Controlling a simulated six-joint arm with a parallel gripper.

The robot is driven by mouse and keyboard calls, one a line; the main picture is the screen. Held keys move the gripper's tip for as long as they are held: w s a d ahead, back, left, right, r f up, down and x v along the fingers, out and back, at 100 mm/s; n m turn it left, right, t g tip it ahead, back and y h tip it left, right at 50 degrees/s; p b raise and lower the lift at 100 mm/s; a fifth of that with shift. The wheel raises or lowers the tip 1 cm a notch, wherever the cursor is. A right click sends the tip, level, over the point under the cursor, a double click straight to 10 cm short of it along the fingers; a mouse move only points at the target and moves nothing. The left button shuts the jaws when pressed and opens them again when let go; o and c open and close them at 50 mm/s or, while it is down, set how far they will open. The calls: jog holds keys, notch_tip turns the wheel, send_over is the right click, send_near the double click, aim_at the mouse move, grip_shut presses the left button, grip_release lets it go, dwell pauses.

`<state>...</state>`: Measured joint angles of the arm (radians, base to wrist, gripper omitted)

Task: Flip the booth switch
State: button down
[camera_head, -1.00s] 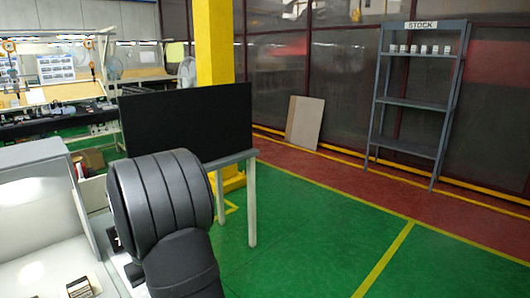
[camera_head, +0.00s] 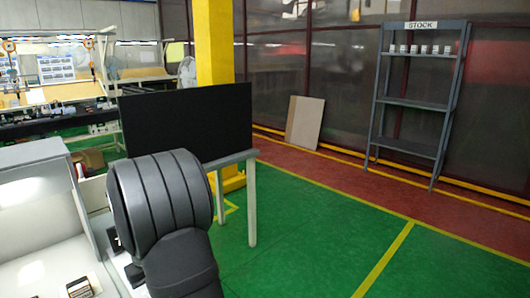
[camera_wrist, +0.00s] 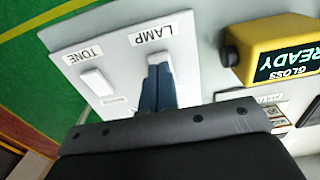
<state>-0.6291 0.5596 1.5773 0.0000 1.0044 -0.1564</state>
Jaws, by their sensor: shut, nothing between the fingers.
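In the wrist view a white switch panel (camera_wrist: 205,82) carries two white rocker switches. One is the switch under the LAMP label (camera_wrist: 158,59), the other the switch under the TONE label (camera_wrist: 96,82). My gripper (camera_wrist: 160,68) is shut and empty, its blue fingers side by side. Their tips are right at the lower edge of the LAMP switch, partly covering it; I cannot tell whether they touch it. The TONE switch is apart, to the left. In the head view my arm hides the gripper and the panel; the light booth (camera_head: 35,205) shows at the left.
A yellow box marked GLOSS READY (camera_wrist: 270,45) with a dark knob stands right of the LAMP switch. In the head view a black screen (camera_head: 187,120) stands on a small table (camera_head: 251,200) behind my arm. The green floor at the right is clear.

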jog(key=shift+f, duration=0.75)
jog(key=shift+r, duration=0.1)
dwell(0.3)
jog(key=shift+r, duration=3.4)
notch_tip(320, 180, down, 7)
jog(key=shift+f, duration=0.1)
jog(key=shift+r, duration=0.2)
